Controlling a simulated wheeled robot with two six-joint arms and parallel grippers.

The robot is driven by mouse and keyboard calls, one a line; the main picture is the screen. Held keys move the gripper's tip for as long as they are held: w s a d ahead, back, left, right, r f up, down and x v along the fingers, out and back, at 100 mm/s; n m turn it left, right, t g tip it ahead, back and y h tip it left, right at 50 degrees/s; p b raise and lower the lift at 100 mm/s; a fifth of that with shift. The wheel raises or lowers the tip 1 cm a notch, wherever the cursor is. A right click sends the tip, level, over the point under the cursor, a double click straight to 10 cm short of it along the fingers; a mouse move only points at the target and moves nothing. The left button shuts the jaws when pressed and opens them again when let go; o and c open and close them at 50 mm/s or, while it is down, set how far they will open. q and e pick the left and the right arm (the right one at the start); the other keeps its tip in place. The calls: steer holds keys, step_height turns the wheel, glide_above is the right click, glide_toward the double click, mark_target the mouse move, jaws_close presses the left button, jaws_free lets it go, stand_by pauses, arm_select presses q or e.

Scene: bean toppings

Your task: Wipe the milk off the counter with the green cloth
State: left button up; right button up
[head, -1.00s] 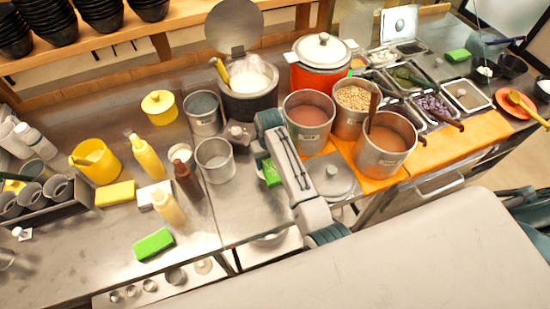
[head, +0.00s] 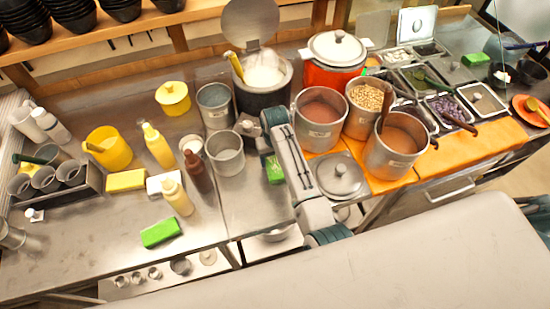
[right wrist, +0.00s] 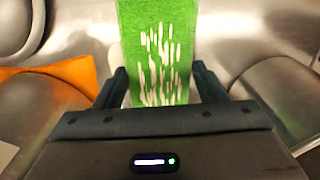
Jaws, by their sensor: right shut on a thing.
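My right gripper (right wrist: 160,90) is shut on a green cloth (right wrist: 180,85) with white streaks across its face. In the head view, the held green cloth (head: 274,170) shows beside my right arm, over the steel counter (head: 245,205) between an empty steel pot and a round lid. My arm hides part of it. I cannot tell whether the cloth touches the counter. A second green block (head: 160,232) lies at the front left, and another green piece (head: 476,60) lies at the far right. I cannot make out the milk. My left gripper is not in view.
An empty steel pot (head: 226,153) stands left of my right gripper. A steel lid (head: 340,175) and soup pots (head: 397,146) stand to its right. Sauce bottles (head: 177,197) stand further left. The front left counter is mostly clear.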

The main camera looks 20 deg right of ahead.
steer(key=shift+w+d, duration=0.35)
steer(key=shift+d, duration=0.55)
steer(key=shift+s+d, duration=0.15)
steer(key=shift+d, duration=1)
steer(key=shift+a, duration=0.1)
steer(key=shift+s+a+f, duration=0.1)
steer(key=shift+s+a, duration=0.05)
steer(key=shift+a, duration=2.15)
steer(key=shift+c, duration=0.3)
steer(key=shift+s+a, duration=0.1)
